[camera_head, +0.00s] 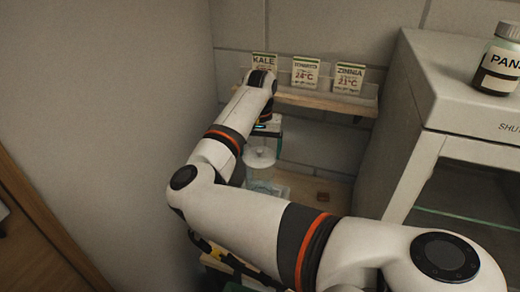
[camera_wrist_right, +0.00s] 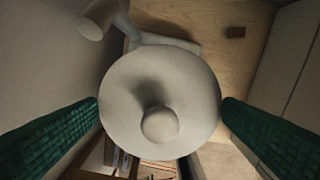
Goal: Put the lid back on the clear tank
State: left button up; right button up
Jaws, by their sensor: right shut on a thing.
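The round whitish lid (camera_wrist_right: 160,92) with a ball knob fills the middle of the right wrist view. My right gripper (camera_wrist_right: 160,110) has its two green-padded fingers at opposite sides of the lid's rim and is shut on it. In the head view the lid (camera_head: 260,158) shows below my right gripper (camera_head: 262,146), partly behind my own arm. A clear, faint tank (camera_head: 265,186) shows just under the lid; my arm hides part of it. I cannot tell whether lid and tank touch. My left gripper is not in view.
A wooden shelf (camera_head: 315,101) with KALE, a second card and ZINNIA (camera_head: 349,78) is on the back wall. A small brown block (camera_head: 322,197) lies on the wooden surface, right of the tank. A grey cabinet (camera_head: 455,95) with a labelled bottle (camera_head: 497,62) stands at right.

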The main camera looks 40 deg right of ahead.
aim_at(259, 157)
jog(key=f, duration=0.1)
jog(key=f+b, duration=0.2)
jog(key=shift+w+d, duration=0.1)
jog(key=shift+w, duration=0.15)
jog(key=shift+f+b, duration=0.15)
jog(key=shift+b, duration=0.25)
jog(key=shift+s+f, duration=0.1)
jog(key=shift+f, duration=0.15)
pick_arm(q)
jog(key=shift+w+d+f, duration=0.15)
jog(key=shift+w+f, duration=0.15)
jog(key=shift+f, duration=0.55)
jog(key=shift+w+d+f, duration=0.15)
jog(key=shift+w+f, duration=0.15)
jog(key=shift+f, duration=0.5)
pick_arm(e)
jog(key=shift+f, duration=0.65)
pick_arm(q)
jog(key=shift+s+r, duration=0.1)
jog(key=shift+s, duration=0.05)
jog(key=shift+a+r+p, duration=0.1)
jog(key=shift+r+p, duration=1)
jog(key=shift+p, duration=0.2)
pick_arm(e)
jog(key=shift+r, duration=0.1)
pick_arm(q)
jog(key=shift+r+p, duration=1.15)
pick_arm(e)
jog(key=shift+f, duration=0.2)
jog(key=o, duration=0.7)
